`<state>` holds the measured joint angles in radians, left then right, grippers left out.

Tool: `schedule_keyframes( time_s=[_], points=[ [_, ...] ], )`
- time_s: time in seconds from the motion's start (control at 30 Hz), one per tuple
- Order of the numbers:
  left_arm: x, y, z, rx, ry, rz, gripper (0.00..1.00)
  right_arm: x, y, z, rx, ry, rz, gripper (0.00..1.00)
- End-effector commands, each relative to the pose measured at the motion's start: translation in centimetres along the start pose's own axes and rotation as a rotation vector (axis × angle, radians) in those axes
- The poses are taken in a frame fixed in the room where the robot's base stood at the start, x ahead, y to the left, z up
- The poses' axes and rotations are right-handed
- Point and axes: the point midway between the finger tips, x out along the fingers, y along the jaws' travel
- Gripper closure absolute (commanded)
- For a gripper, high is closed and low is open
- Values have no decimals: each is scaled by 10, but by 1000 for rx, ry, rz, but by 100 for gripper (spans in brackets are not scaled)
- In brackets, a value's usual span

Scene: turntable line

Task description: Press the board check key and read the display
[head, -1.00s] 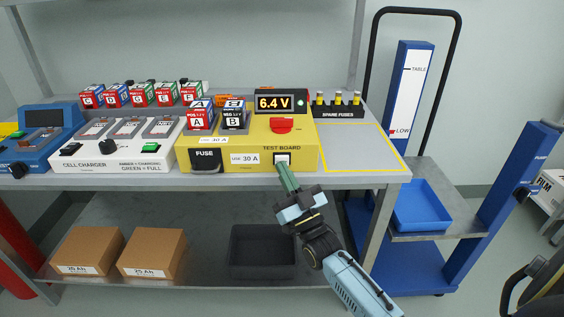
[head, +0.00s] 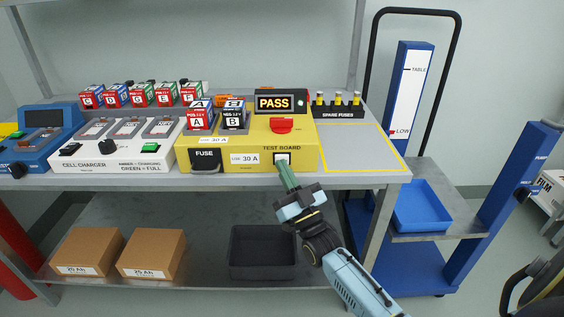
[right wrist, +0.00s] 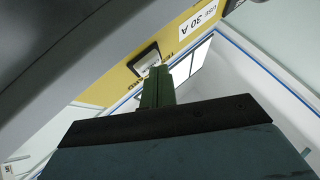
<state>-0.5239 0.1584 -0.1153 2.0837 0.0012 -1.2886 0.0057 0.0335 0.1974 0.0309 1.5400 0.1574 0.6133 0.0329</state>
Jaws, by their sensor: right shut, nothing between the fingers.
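The yellow test board (head: 248,140) stands on the table, with its display (head: 274,103) reading PASS and a green light lit beside it. A red knob (head: 282,125) sits below the display. The white check key (head: 282,158) is on the board's front face, under the words TEST BOARD; it also shows in the right wrist view (right wrist: 143,58). My right gripper (head: 286,176) is shut and empty, its fingertips at or just below the key; I cannot tell whether they touch it. Cells A (head: 198,118) and B (head: 234,118) sit on the board. My left gripper is out of view.
A white cell charger (head: 112,150) stands left of the board, and spare fuses (head: 338,106) stand at its right. A yellow-outlined area (head: 358,148) on the table's right is clear. A dark bin (head: 262,270) and two boxes (head: 152,252) are on the lower shelf.

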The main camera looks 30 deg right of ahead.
Motion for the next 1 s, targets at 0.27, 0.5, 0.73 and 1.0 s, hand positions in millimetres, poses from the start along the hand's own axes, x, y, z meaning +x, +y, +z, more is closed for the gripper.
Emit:
schedule_keyframes(
  time_s=[0.27,0.5,0.73,1.0],
  points=[
    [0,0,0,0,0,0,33,1,1,0,0,0,0,100],
    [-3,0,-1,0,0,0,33,-2,-1,-2,0,-1,1,100],
    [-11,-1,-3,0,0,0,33,-10,-7,-9,0,0,1,100],
    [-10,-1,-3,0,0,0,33,-12,-8,-8,-1,0,0,100]
  ],
)
